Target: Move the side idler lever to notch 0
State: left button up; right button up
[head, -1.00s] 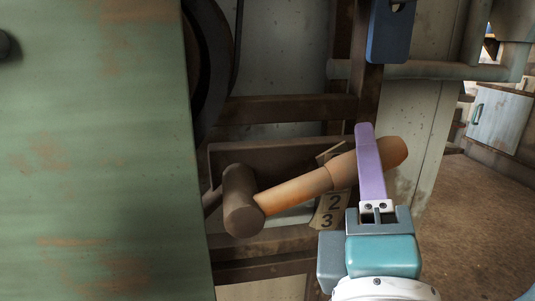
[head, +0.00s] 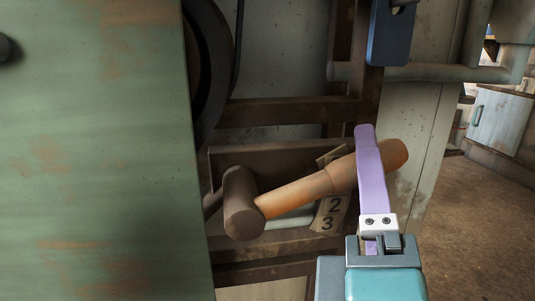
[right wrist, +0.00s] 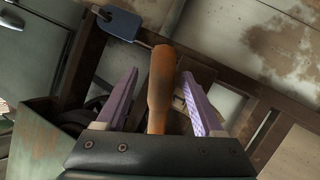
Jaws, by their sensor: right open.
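The side idler lever has an orange-brown handle (head: 300,195) that runs from a dark round hub (head: 242,205) up to the right. A number plate (head: 331,213) behind it shows 2 and 3; its upper part is hidden behind the handle. My right gripper (head: 364,130) has a purple finger crossing in front of the handle near its free end. In the right wrist view the handle (right wrist: 161,85) stands between the two open purple fingers of the right gripper (right wrist: 158,80), with gaps on both sides. My left gripper is not in view.
A green panel (head: 95,150) fills the left side. A dark wheel (head: 208,65) sits behind its edge. A blue tag-like plate (head: 391,35) hangs above the handle, and a horizontal pipe (head: 440,70) runs beside it. Open floor (head: 485,210) lies at the right.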

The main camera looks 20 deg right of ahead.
jog(key=v, duration=0.8)
